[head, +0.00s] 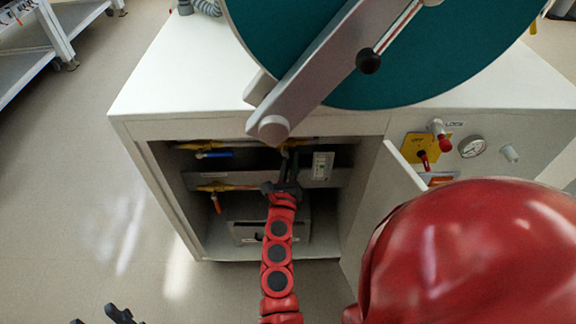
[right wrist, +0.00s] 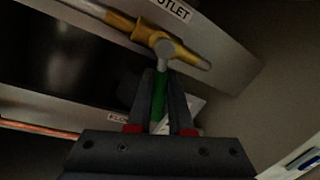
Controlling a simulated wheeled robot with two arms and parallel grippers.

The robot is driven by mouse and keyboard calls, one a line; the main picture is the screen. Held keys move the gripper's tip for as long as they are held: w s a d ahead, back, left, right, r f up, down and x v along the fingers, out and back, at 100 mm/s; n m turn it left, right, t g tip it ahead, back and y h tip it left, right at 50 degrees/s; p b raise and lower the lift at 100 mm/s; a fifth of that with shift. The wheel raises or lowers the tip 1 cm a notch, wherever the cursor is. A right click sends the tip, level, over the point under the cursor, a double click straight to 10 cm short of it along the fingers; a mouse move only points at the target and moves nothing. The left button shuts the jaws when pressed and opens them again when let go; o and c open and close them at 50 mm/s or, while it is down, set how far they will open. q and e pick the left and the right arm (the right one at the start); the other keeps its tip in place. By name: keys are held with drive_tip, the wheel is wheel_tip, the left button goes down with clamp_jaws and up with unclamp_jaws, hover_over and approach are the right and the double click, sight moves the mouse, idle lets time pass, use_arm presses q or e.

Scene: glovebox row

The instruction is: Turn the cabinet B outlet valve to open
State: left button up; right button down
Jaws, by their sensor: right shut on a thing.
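My right gripper (right wrist: 160,100) is shut on the green lever. In the head view my right gripper (head: 289,165) reaches into the open cabinet (head: 120,121) and hides most of this valve. My left gripper (head: 98,318) shows only its dark fingertips at the bottom left edge, spread apart, away from the cabinet.
Inside the cabinet at left are a blue-handled valve (head: 215,154) and an orange-handled valve (head: 215,203). A yellow lockout plate (head: 415,150) and a gauge (head: 472,146) are on the front. Floor at left is clear.

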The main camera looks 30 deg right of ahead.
drive_tip(key=shift+s+d+n, duration=0.15)
drive_tip(key=shift+n, duration=0.45)
drive_tip(key=shift+s+d+n, duration=0.1)
drive_tip(key=shift+d+n, duration=0.05)
drive_tip(key=shift+n, duration=0.45)
drive_tip(key=shift+r+b, duration=0.1)
drive_tip(key=shift+b, duration=0.2)
drive_tip(key=c, duration=0.8)
unclamp_jaws()
drive_tip(key=shift+c, duration=0.2)
drive_tip(key=p+v, duration=0.1)
drive_tip(key=v, duration=1.6)
drive_tip(key=shift+s+f+t, duration=0.25)
drive_tip(key=shift+f+t, duration=0.05)
